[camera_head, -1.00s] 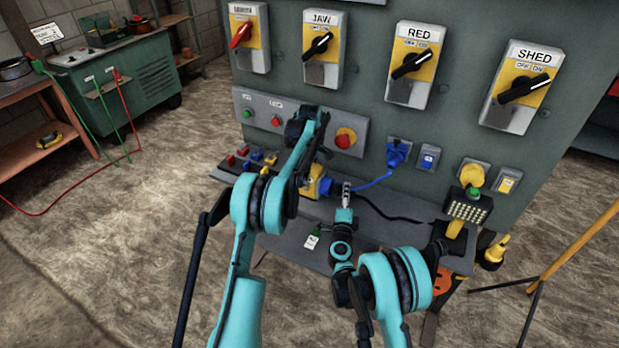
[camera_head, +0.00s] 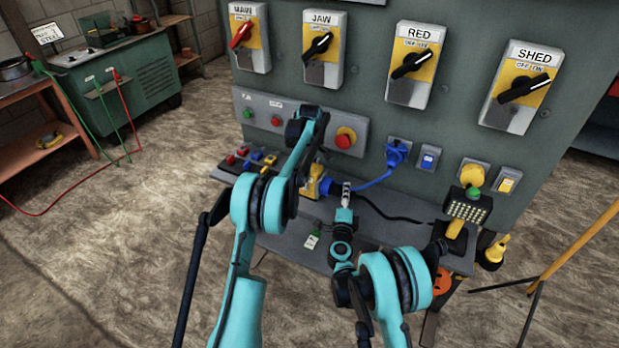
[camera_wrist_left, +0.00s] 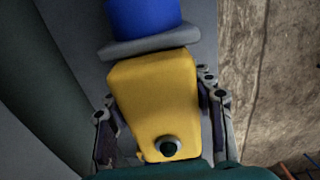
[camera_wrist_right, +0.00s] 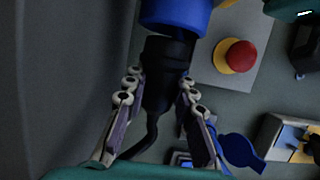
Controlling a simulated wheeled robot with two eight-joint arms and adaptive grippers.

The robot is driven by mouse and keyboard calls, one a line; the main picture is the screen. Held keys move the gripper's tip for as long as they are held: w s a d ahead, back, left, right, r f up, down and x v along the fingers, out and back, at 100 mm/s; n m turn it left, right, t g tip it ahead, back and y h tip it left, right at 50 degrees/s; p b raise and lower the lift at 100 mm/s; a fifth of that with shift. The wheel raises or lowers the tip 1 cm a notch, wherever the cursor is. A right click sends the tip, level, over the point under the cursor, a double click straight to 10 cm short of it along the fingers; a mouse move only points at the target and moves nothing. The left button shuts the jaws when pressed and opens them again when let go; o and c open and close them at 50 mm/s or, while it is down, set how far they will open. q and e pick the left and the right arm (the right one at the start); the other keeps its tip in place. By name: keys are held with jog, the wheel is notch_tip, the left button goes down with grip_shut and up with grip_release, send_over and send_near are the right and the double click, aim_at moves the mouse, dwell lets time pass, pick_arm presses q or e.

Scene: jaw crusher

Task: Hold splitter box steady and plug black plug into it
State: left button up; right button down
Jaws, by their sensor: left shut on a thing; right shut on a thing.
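The splitter box is a yellow box (camera_wrist_left: 152,95) with a grey-rimmed blue socket (camera_wrist_left: 143,20). In the head view the box (camera_head: 322,181) is just above the grey shelf, partly hidden by my left arm. My left gripper (camera_wrist_left: 158,110) is shut on the box, one finger on each side. My right gripper (camera_wrist_right: 156,95) is shut on the black plug (camera_wrist_right: 165,80), whose cable hangs down. The plug's front end is at the mouth of the blue socket (camera_wrist_right: 177,12), lined up with it. I cannot tell how far it is inside.
A grey shelf (camera_head: 275,235) runs below the green panel with its switches and red stop button (camera_head: 345,138). A blue plug (camera_head: 396,153) with a blue cable sits in the panel.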

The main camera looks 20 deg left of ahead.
jog(key=shift+a, duration=0.2)
jog(key=shift+a, duration=0.3)
jog(key=shift+a, duration=0.6)
jog(key=c, duration=1.2)
grip_release()
jog(key=shift+o, duration=0.2)
jog(key=shift+d, duration=0.1)
jog(key=shift+s+d, duration=0.1)
jog(key=shift+d, duration=4.3)
